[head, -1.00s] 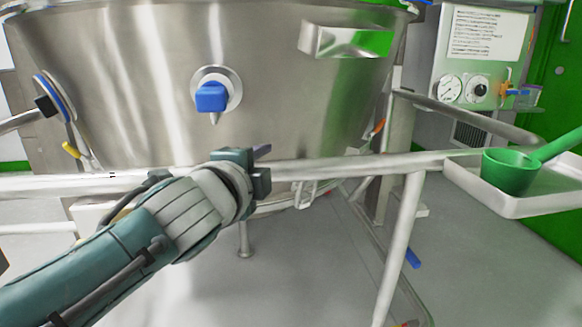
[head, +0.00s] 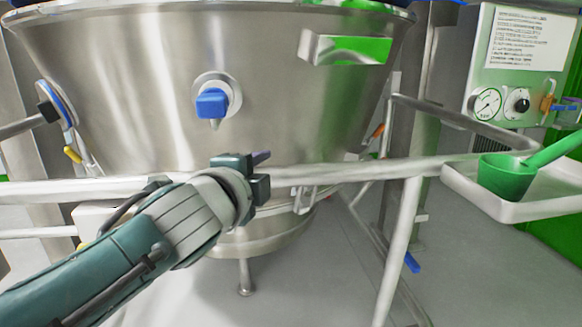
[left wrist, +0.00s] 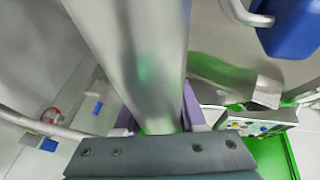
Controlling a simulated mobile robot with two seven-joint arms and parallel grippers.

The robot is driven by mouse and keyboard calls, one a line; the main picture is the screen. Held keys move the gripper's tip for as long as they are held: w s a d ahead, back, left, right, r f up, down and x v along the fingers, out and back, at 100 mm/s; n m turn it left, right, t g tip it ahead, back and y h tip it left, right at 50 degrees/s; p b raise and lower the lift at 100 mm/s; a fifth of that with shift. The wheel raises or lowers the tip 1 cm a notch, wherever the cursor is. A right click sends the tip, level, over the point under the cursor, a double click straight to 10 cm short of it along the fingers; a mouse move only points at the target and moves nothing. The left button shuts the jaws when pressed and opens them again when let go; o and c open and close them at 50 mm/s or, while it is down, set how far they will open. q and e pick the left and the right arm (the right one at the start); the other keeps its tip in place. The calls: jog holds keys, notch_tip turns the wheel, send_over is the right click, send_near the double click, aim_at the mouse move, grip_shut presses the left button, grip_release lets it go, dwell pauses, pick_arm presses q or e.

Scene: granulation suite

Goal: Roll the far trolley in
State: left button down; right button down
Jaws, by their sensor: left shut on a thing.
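The trolley carries a large steel bowl (head: 290,110) with a blue-handled valve (head: 212,102) on its front. A pale push rail (head: 345,173) runs across the near side, and a leg (head: 398,250) drops from it at right. My left gripper (head: 262,167) is shut on this rail, right of the valve. In the left wrist view the rail (left wrist: 135,45) runs down between the purple fingers (left wrist: 160,117) of my left gripper. The fingertips are partly hidden by the rail and gripper body. My right gripper is not in view.
A white tray (head: 535,208) with a green scoop (head: 507,176) sits at the rail's right end. Steel columns (head: 420,110) rise close behind the bowl.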

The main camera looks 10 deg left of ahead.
pick_arm(q)
jog(key=shift+d+r, duration=0.25)
jog(key=shift+r, duration=0.35)
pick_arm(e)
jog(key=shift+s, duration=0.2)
pick_arm(q)
jog(key=c, duration=0.9)
grip_release()
jog(key=shift+s, duration=0.1)
jog(key=shift+o, duration=2)
jog(key=shift+a+f, duration=0.1)
jog(key=shift+f, duration=0.15)
jog(key=p+v, duration=0.5)
jog(key=v, duration=0.5)
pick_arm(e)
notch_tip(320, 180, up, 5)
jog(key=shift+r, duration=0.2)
pick_arm(q)
jog(key=shift+f, duration=0.1)
jog(key=shift+c, duration=0.2)
